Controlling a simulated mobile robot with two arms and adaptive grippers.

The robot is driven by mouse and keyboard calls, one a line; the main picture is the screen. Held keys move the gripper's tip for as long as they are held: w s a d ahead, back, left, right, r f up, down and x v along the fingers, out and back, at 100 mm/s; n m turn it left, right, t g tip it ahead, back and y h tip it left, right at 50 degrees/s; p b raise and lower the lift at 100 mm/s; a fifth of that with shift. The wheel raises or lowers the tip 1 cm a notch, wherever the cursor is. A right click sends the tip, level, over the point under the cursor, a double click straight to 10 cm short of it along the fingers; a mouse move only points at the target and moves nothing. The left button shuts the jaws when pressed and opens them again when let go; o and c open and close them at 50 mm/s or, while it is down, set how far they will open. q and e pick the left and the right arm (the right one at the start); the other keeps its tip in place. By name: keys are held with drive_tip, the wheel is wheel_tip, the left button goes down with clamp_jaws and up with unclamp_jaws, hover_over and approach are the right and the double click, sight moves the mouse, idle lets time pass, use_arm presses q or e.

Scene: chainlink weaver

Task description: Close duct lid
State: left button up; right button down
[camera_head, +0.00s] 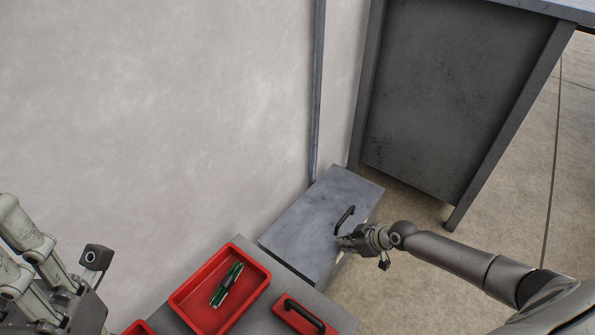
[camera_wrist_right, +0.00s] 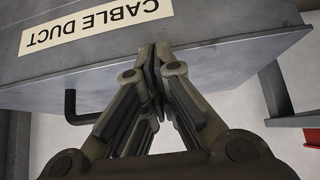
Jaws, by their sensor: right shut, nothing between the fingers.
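The cable duct is a grey metal box against the wall, and its flat top, the duct lid (camera_head: 316,220), bears a black bar handle (camera_head: 346,217). The lid looks down on the box; I cannot tell whether a small gap remains. In the right wrist view the "CABLE DUCT" label (camera_wrist_right: 95,24) shows upside down, with the handle (camera_wrist_right: 71,108) left of the fingers. My right gripper (camera_head: 341,241) is shut and empty at the box's front edge, near the handle; contact is unclear. My left gripper (camera_head: 22,255) is at the lower left, partly cut off, away from the duct.
A red tray (camera_head: 183,297) holding a green and black item (camera_head: 227,285) stands left of the duct. A dark grey metal table (camera_head: 455,95) stands behind. Open floor lies to the right.

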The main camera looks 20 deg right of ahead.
drive_tip(key=v, duration=1.2)
idle(0.3)
